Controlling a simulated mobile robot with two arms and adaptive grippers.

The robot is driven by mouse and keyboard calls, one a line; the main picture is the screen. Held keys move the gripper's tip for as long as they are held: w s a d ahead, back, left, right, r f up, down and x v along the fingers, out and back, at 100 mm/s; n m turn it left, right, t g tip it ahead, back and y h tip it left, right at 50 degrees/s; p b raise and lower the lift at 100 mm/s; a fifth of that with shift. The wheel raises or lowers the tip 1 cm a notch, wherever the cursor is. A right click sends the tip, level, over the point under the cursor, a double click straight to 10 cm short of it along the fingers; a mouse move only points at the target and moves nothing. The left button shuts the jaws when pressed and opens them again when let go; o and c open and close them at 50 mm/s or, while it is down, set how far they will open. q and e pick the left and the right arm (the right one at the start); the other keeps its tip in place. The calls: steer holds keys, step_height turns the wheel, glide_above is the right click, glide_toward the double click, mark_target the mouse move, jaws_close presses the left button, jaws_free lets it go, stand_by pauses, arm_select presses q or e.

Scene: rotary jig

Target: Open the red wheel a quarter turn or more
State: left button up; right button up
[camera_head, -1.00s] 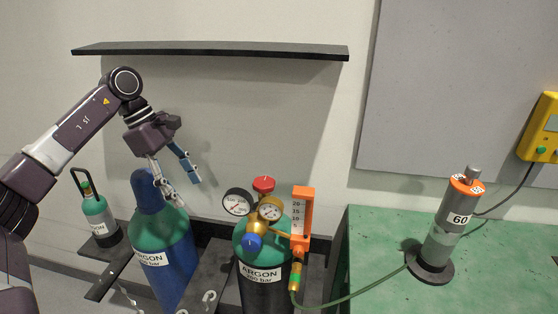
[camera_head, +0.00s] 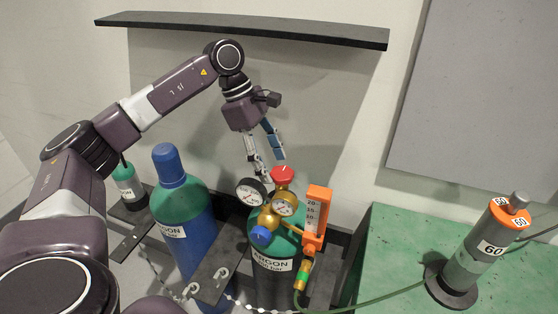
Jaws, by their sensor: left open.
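The red wheel (camera_head: 282,174) sits on top of the argon cylinder (camera_head: 283,250) that carries the brass regulator (camera_head: 268,218). My left gripper (camera_head: 270,168) points down just left of the red wheel and near its height in the picture, with its two fingers apart and nothing between them. Whether a finger touches the wheel cannot be told. The lower tip of one finger is close behind the black-rimmed gauge (camera_head: 250,192). My right gripper is not in view.
A second gauge (camera_head: 285,203), a blue knob (camera_head: 262,235) and an orange flow meter (camera_head: 315,215) crowd the wheel. A capped blue cylinder (camera_head: 182,210) stands left. A black shelf (camera_head: 250,29) hangs above. The green bench (camera_head: 390,255) is at right.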

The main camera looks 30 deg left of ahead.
mark_target(282, 175)
arm_select(q)
steer(key=shift+w+d+r, duration=0.1)
steer(key=shift+d+r, duration=0.05)
steer(key=shift+d, duration=0.5)
steer(key=shift+d+f+p, duration=0.15)
steer(key=shift+f+p, duration=0.1)
steer(key=shift+p, duration=0.1)
steer(key=shift+d+f, duration=0.1)
steer(key=shift+f, duration=0.15)
steer(key=shift+w+f, duration=0.1)
steer(key=shift+f, duration=0.1)
steer(key=shift+c, duration=0.3)
steer(key=c, duration=1.1)
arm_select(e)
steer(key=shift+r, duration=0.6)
arm_select(q)
steer(key=shift+n, duration=0.3)
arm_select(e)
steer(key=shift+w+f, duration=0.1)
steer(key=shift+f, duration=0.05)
